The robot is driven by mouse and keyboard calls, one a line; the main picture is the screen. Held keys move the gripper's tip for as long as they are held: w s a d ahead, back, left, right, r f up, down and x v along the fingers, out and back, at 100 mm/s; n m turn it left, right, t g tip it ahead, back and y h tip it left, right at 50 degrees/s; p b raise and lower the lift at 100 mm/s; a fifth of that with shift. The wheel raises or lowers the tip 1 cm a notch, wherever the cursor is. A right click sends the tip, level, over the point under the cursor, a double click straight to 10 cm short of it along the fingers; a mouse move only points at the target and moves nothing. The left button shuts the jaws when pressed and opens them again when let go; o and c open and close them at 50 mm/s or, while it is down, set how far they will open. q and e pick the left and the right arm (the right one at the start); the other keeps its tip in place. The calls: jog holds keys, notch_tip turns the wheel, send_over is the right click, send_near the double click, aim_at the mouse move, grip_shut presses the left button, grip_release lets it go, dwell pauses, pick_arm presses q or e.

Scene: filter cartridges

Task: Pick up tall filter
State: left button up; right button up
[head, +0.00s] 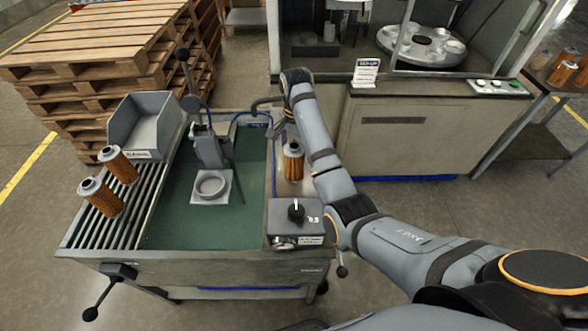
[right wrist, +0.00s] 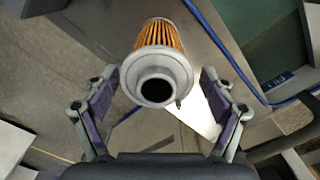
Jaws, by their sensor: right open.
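A filter cartridge (head: 293,163) with orange pleats and a grey neck stands upright on the right rim of the wash bench. My right gripper (head: 283,130) is just above and beside its top in the head view. In the right wrist view the same filter (right wrist: 160,72) shows its grey end cap and dark hole between my right gripper's (right wrist: 160,92) two spread fingers, with gaps on both sides. My left gripper is not in view.
A grey bin (head: 146,125) stands behind the rack. A clamp fixture (head: 207,147) and a white ring seat (head: 211,186) occupy the green basin (head: 180,220). A knob box (head: 296,222) sits in front of the standing filter. A cabinet (head: 415,135) stands behind.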

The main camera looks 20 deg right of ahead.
jog(key=shift+a+f, duration=0.1)
jog(key=shift+f, duration=0.2)
jog(key=shift+s+a+f+b, duration=0.15)
jog(key=shift+s+f+b, duration=0.05)
jog(key=shift+f+b, duration=0.4)
jog(key=shift+s+a+f+b, duration=0.1)
jog(key=shift+s+f+b, duration=0.2)
jog(key=shift+f, duration=0.35)
jog(key=shift+w+f+p, duration=0.2)
jog(key=shift+f+p, duration=0.1)
jog(key=shift+f, duration=0.7)
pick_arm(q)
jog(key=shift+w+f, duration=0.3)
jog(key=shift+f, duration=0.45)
pick_arm(e)
jog(key=c, duration=1.1)
